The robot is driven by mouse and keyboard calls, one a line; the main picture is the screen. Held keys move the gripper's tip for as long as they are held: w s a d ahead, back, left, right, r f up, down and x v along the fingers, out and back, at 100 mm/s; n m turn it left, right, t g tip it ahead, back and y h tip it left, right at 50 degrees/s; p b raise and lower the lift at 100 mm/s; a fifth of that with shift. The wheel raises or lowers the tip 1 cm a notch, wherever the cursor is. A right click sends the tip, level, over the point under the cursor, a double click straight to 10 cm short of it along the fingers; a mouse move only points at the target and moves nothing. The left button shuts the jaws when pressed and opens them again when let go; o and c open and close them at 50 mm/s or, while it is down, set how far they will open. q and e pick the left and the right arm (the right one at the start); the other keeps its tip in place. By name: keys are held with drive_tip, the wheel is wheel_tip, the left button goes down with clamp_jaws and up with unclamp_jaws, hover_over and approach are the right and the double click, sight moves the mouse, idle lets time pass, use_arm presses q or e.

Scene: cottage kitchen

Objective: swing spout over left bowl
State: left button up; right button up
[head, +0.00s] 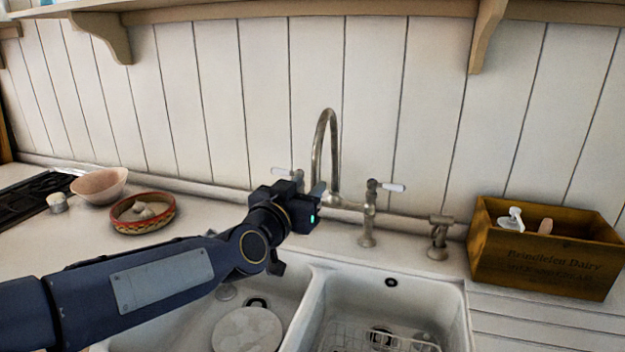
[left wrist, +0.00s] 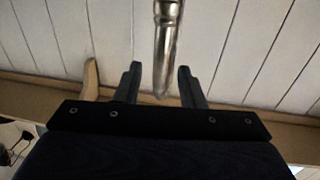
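The metal tap spout (head: 333,150) rises in a tall arch behind the double sink, between two white-handled taps. Its lower outlet end is hidden by my left gripper (head: 318,194) in the head view. In the left wrist view the spout (left wrist: 168,45) hangs between the two fingertips of my left gripper (left wrist: 160,80). The fingers are apart, and a gap shows at least on the spout's left side. The left bowl (head: 285,300) holds a round pale plate (head: 247,332) and is partly covered by my arm. The right bowl (head: 440,305) holds a wire rack. My right gripper is out of view.
A wooden crate (head: 545,262) with bottles stands right of the sink. A soap dispenser or small tap (head: 438,238) is beside it. A red-rimmed dish (head: 142,226) and a pink bowl (head: 97,186) sit on the left counter. The panelled wall is close behind the taps.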

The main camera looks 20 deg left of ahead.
sight(313, 181)
use_arm(q)
drive_tip(key=shift+w+d, duration=0.2)
drive_tip(key=shift+w, duration=1)
drive_tip(key=shift+w+d, duration=0.15)
drive_tip(key=shift+w, duration=1)
drive_tip(key=shift+c, duration=0.4)
clamp_jaws()
